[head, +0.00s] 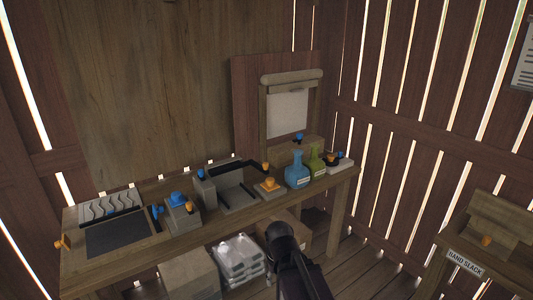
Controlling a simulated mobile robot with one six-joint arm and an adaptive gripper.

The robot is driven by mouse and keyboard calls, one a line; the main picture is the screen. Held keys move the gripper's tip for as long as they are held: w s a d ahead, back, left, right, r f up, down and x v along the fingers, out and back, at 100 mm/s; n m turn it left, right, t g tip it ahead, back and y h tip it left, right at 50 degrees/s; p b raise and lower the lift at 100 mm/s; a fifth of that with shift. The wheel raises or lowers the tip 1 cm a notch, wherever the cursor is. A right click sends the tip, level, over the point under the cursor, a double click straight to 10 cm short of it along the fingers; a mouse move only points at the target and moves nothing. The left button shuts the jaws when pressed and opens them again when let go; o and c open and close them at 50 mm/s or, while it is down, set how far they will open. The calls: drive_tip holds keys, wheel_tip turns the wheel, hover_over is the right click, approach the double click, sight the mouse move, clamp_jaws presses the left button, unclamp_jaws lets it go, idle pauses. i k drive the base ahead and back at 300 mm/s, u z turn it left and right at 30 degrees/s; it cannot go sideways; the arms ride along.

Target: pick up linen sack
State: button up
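I cannot make out a clear linen sack in the head view. Under the long wooden workbench (250,222) stand a pale, block-like item (190,274) and a stack of shiny whitish packs (239,258). I cannot tell whether either is the sack. A dark part of my own arm rises at the bottom centre, in front of the bench. No gripper fingers can be made out.
On the bench stand a blue bottle (297,171), a green bottle (316,160), a grey open tray (237,191) and several small blue- and orange-knobbed devices. A second wooden stand labelled "BAND SLACK" (466,264) is at the right. Plank floor (350,276) lies between.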

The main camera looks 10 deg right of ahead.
sight(298, 175)
drive_tip(key=z, duration=0.25)
drive_tip(key=i, duration=0.85)
drive_tip(key=z, duration=0.25)
